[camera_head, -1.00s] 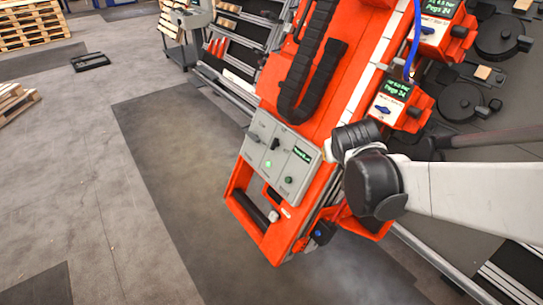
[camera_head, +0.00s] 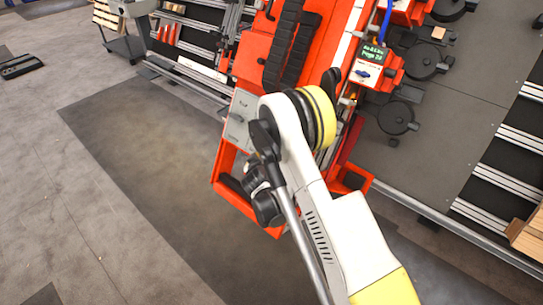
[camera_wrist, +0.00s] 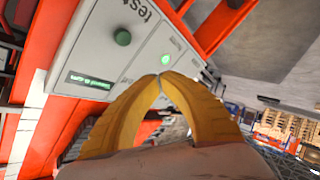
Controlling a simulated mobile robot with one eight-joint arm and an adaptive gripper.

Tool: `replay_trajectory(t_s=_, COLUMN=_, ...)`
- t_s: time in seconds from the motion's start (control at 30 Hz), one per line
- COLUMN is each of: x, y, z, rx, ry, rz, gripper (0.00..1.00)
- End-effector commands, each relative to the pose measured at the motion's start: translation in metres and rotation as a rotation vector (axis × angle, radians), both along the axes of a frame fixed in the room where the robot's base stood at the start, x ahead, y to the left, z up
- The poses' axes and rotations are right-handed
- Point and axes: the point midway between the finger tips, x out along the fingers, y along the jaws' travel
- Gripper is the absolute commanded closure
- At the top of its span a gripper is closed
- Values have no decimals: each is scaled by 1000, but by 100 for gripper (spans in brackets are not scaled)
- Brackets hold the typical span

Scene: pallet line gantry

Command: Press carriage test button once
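The grey control panel (camera_wrist: 100,40) fills the upper left of the wrist view. A second green round element (camera_wrist: 166,58) sits further right, and a small lit display (camera_wrist: 90,80) sits at lower left. My gripper (camera_wrist: 161,78) has two yellow fingers with tips together and nothing between them. The tips appear in front of the panel, below the second green element; contact cannot be told.
The orange carriage (camera_head: 250,62) carries the panel and a black cable chain (camera_head: 290,45). An orange unit with a display (camera_head: 376,68) stands to the right. A rail with silver bars (camera_head: 505,180) lies at right. Open grey floor (camera_head: 90,190) is at left.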

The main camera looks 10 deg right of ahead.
Motion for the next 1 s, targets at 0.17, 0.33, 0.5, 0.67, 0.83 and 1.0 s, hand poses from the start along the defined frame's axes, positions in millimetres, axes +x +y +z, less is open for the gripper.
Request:
replay_trajectory(t_s=0.17, x=0, y=2, z=-8, rx=-6, ry=-7, rz=5, gripper=100)
replay_trajectory(t_s=0.33, x=0, y=2, z=-8, rx=-6, ry=-6, rz=4, gripper=100)
replay_trajectory(t_s=0.5, x=1, y=0, z=-9, rx=-5, ry=-6, rz=4, gripper=100)
replay_trajectory(t_s=0.67, x=7, y=-9, z=-14, rx=-6, ry=-6, rz=3, gripper=100)
replay_trajectory(t_s=0.83, x=19, y=-26, z=-26, rx=-5, ry=-8, rz=3, gripper=100)
replay_trajectory(t_s=1.0, x=31, y=-44, z=-38, rx=-6, ry=-8, rz=3, gripper=100)
